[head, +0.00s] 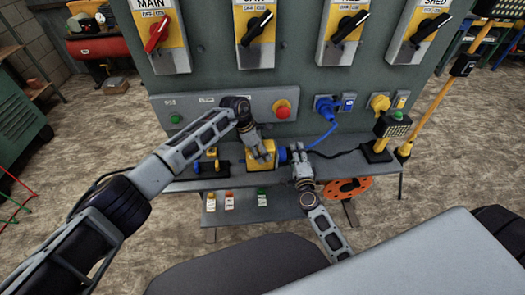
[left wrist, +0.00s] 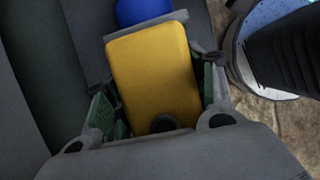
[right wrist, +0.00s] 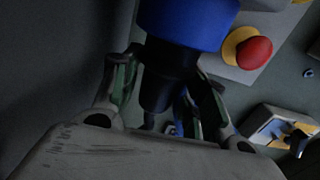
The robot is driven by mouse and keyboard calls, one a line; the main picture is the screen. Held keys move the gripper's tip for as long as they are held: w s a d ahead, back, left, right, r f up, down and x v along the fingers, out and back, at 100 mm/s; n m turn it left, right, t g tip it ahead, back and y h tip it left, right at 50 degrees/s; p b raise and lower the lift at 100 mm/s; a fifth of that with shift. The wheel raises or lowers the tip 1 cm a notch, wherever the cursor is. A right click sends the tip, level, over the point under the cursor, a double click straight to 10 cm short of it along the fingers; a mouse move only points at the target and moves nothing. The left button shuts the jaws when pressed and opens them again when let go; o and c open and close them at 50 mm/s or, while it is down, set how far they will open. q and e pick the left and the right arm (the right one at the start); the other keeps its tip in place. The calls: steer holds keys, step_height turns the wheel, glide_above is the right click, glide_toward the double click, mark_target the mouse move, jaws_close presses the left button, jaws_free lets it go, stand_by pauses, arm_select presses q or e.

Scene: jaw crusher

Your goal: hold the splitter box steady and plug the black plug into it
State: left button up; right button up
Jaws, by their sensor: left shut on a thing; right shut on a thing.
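The yellow splitter box (head: 262,155) is at the front of the panel's shelf; in the left wrist view it (left wrist: 153,75) fills the space between the fingers. My left gripper (head: 256,146) is shut on its sides. A blue round part (left wrist: 143,11) shows at the box's far end. My right gripper (head: 300,166) is shut on the black plug (right wrist: 160,88), just right of the box. A wide blue part (right wrist: 188,20) meets the plug's front end. The head view shows blue (head: 282,156) between box and right gripper. I cannot tell how deep the plug sits.
Above are a red button (head: 283,109), a blue socket (head: 326,107) with a blue cord, and several rotary switches (head: 256,27). A black cable (head: 345,152) runs right along the shelf.

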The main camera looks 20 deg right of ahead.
steer(key=shift+w+a, duration=0.15)
steer(key=shift+a, duration=0.5)
stand_by(0.8)
steer(key=o, duration=1.1)
steer(key=shift+o, duration=0.2)
steer(key=shift+d, duration=0.2)
steer(key=shift+s+d, duration=0.35)
steer(key=shift+d, duration=1.05)
steer(key=shift+s+d, duration=0.35)
steer(key=shift+d, duration=1.05)
steer(key=shift+s+d, duration=0.35)
steer(key=shift+d, duration=1.05)
arm_select(q)
steer(key=o, duration=1.5)
steer(key=shift+o, duration=0.2)
steer(key=shift+r, duration=0.1)
